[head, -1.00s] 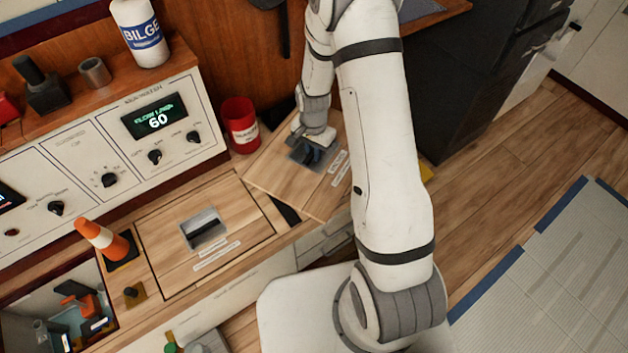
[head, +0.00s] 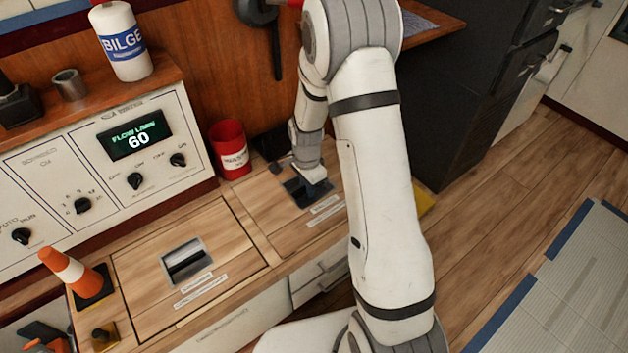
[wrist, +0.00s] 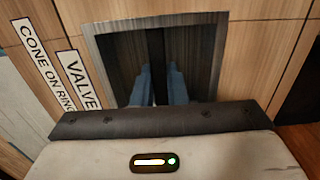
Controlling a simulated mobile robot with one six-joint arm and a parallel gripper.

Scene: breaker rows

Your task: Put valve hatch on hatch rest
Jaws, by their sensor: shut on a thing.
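The valve hatch (head: 272,212) is a wooden panel with a dark recessed handle and white labels, at the right of the counter in the head view. It looks flat and roughly square with the counter edges. My gripper (head: 309,190) points down into its recess. In the wrist view my blue fingertips (wrist: 161,85) are shut on the dark handle bar (wrist: 156,60), and a label reading VALVE (wrist: 80,78) is beside the recess. I cannot make out a separate hatch rest; the surface under the hatch is hidden.
A second wooden hatch (head: 220,238) with a metal recess lies to the left. A red can (head: 231,150) stands behind, near the control panel (head: 110,170). An orange-and-white cone (head: 70,268) stands at the far left. A dark cabinet (head: 455,90) is to the right.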

